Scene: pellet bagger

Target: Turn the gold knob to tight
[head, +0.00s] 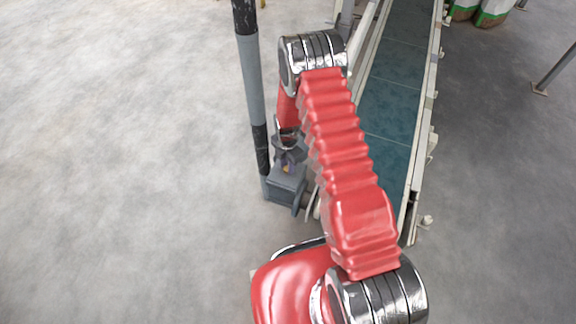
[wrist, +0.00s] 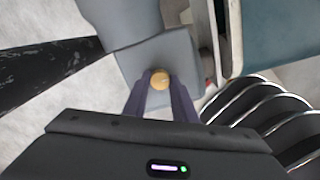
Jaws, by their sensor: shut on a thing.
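The gold knob (wrist: 160,80) shows in the wrist view as a round disc on top of a grey box (wrist: 190,52). My gripper (wrist: 160,88) is shut on the knob, with one purple-grey finger on each side of it. In the head view the grey box (head: 286,188) stands beside the conveyor, and my gripper (head: 289,162) reaches down onto it from above. Only a small speck of gold shows there between the fingers. No mark for tight or loose can be made out on the knob.
A black and grey post (head: 254,90) rises just left of the box. The conveyor (head: 392,105) with its teal belt runs close on the right. Green and white bags (head: 492,12) stand at the far upper right. The concrete floor on the left is clear.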

